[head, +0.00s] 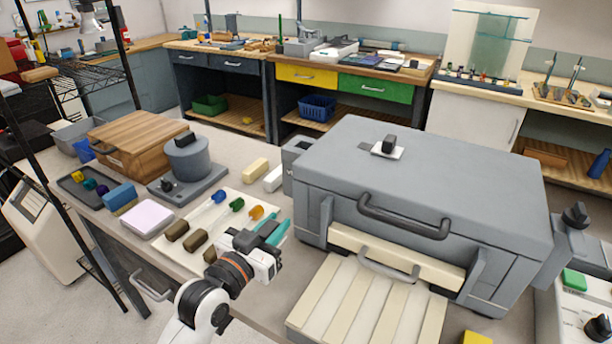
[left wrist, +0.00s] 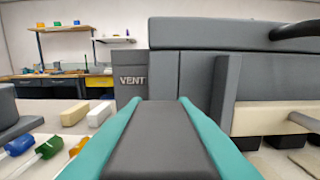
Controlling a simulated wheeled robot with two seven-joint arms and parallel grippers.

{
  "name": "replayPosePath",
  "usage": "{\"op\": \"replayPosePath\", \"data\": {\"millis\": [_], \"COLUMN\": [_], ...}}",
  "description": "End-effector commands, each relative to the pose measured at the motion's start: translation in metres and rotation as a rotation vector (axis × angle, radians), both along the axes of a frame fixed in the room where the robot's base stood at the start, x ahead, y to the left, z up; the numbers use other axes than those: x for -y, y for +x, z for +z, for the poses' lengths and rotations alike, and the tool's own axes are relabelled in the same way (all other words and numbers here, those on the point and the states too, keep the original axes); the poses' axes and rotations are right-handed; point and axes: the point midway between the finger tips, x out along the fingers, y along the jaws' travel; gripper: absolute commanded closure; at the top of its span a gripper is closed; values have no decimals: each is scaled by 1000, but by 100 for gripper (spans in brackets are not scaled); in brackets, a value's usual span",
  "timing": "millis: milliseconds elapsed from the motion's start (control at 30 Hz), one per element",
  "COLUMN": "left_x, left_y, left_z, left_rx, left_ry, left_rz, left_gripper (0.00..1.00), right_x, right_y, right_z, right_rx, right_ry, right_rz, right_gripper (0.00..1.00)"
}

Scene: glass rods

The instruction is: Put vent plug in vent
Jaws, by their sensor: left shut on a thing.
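My left gripper (head: 268,232) has teal fingers and is over the white tray, left of the big grey kiln (head: 440,185). In the left wrist view it (left wrist: 155,125) is shut on a dark grey block, which looks like the vent plug (left wrist: 158,145), lying lengthwise between the fingers. The vent, a grey block marked VENT (left wrist: 130,72), stands against the kiln's left side, ahead of the fingers and slightly left. The vent also shows in the head view (head: 293,152). The plug is apart from it. The vent's opening cannot be made out. My right gripper is not in view.
The white tray (head: 180,255) holds blue, green and orange-tipped rods and brown cylinders. Two cream blocks (head: 256,167) lie behind it, near the vent. A slatted cream shelf (head: 365,305) juts from the kiln front. A grey round-topped device (head: 187,160) stands at the left.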

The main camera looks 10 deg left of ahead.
Motion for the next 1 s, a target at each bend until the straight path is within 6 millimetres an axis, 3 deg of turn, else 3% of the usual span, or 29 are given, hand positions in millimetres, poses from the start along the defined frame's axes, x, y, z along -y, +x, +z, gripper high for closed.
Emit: {"op": "replayPosePath", "data": {"millis": [133, 233, 433, 700, 1000], "left_x": [-1, -3, -18, -40, -46], "left_y": [-7, -24, -77, -137, -153], "left_z": [-3, -16, -44, -60, -61], "left_rx": [-3, -7, -12, -5, 3], "left_ry": [-2, -5, -5, 0, 1], "left_rz": [15, 49, 173, 316, 351], "left_gripper": [99, 99, 99, 99, 99], "right_x": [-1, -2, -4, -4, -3], "right_y": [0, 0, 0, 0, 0], "right_z": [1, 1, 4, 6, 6], "right_rx": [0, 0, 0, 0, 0], "right_ry": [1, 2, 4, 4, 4], "right_rz": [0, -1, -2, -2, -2], "right_gripper": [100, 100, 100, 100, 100]}}
